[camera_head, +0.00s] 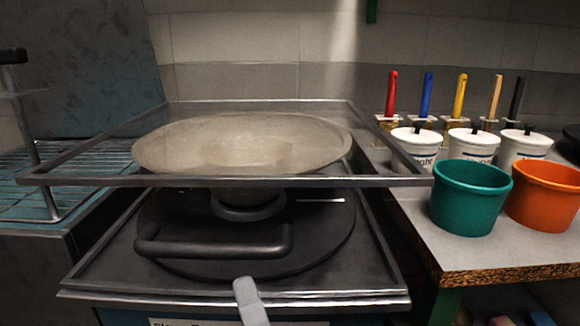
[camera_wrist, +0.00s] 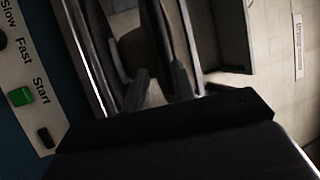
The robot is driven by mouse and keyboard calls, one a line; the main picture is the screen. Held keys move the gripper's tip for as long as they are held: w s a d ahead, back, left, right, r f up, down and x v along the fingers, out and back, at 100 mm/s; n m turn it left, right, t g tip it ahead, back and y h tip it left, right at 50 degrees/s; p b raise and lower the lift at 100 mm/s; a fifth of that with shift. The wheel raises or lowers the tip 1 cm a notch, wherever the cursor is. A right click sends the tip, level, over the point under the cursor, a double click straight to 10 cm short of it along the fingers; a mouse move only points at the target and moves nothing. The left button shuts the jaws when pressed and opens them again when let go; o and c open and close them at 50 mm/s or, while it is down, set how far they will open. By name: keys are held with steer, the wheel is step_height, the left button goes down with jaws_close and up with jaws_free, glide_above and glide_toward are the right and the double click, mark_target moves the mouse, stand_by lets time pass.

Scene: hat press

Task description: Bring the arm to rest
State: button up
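My gripper shows in the wrist view (camera_wrist: 160,84) as two grey fingers standing apart with nothing visible between them. In the head view only a small grey piece, apparently a finger of my gripper (camera_head: 250,302), shows at the bottom, in front of the press's front edge. The hat press has a dark round plate with a black bar handle (camera_head: 215,245) in its lower tray. A wide beige hat-shaped form (camera_head: 240,145) sits above it inside a raised metal frame (camera_head: 290,181). Most of my arm is out of view.
The press panel carries a green Start button (camera_wrist: 21,96), close beside my gripper in the wrist view. A teal bowl (camera_head: 470,198) and an orange bowl (camera_head: 546,195) stand on the right counter, before white tubs and coloured-handled brushes. A wire rack (camera_head: 75,180) is at left.

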steer(key=shift+x, duration=1.3)
steer(key=shift+a+r, duration=0.1)
